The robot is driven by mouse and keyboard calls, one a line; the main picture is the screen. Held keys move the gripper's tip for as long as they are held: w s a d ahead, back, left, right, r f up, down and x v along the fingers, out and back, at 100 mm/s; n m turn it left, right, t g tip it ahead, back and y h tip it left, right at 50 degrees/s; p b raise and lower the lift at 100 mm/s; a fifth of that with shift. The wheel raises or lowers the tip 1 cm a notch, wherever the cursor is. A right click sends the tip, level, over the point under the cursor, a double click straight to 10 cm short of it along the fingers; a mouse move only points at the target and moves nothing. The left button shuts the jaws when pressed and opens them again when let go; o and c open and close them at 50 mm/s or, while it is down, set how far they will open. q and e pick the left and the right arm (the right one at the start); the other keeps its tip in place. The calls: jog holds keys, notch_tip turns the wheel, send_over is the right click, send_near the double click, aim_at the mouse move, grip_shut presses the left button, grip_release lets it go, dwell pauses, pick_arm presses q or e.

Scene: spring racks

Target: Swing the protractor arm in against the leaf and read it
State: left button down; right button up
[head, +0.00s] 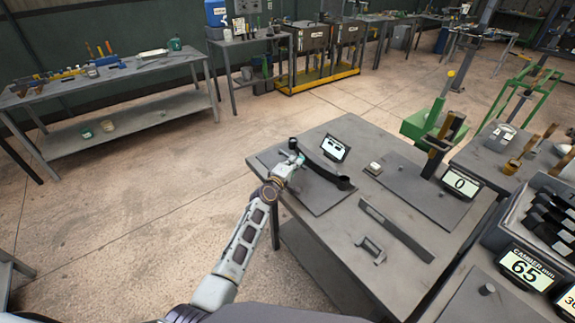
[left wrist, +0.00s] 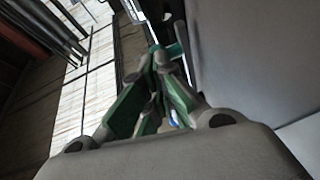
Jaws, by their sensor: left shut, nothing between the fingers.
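The leaf (head: 322,168) is a dark curved strip with a rolled eye at each end, on a flat grey plate (head: 317,199) at the table's left. A small display (head: 335,147) stands behind it; its dark marks are too small to read surely. My left gripper (head: 294,159) is at the leaf's far left end, close to the eye; I cannot tell whether it touches. Its green fingers also show in the left wrist view (left wrist: 165,58), closed together with nothing between them. I cannot clearly pick out the protractor arm; the gripper may hide part of it. My right gripper is out of view.
On the same grey table (head: 422,279) lie a flat dark bar (head: 397,229) and a small handled bracket (head: 370,249). A green press (head: 430,123) and a display reading 0 (head: 461,184) stand behind. A "CAMBER mm" display reads 65 (head: 526,268). Floor at left is clear.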

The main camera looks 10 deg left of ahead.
pick_arm(q)
jog(key=shift+w+d, duration=0.55)
jog(key=shift+d, duration=0.25)
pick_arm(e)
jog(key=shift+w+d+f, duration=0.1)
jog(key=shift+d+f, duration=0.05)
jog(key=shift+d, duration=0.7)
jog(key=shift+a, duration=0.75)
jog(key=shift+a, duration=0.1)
